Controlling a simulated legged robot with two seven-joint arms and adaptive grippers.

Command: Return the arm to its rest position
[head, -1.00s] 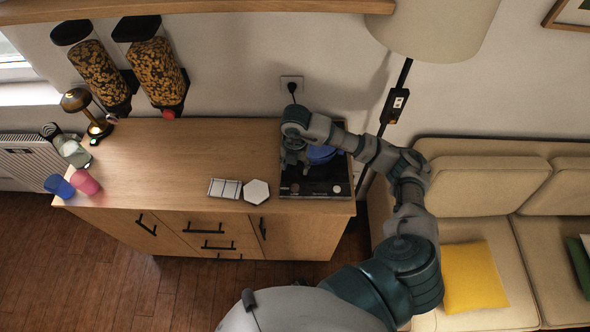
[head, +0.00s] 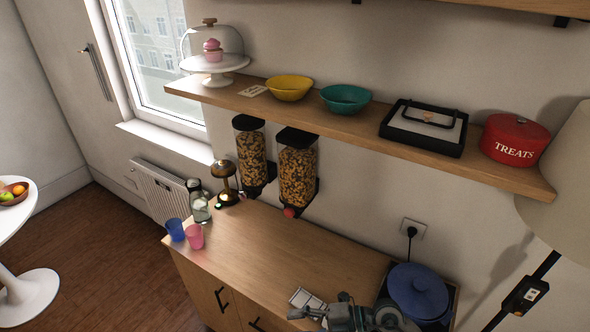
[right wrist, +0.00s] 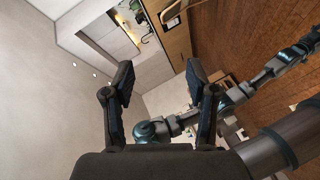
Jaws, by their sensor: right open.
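My right gripper (right wrist: 158,80) is open in the right wrist view, with its two dark fingers spread apart and nothing between them. Part of my arm (head: 350,316) shows at the bottom edge of the head view, in front of the counter and beside the blue pot (head: 418,290). My left gripper is not seen in the head view.
The wooden counter (head: 265,245) is mostly clear. A blue cup (head: 175,230), a pink cup (head: 195,237) and a glass jar (head: 200,208) stand at its left end. Two cereal dispensers (head: 298,170) hang under the shelf (head: 370,128). A lamp shade (head: 562,190) is at the right.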

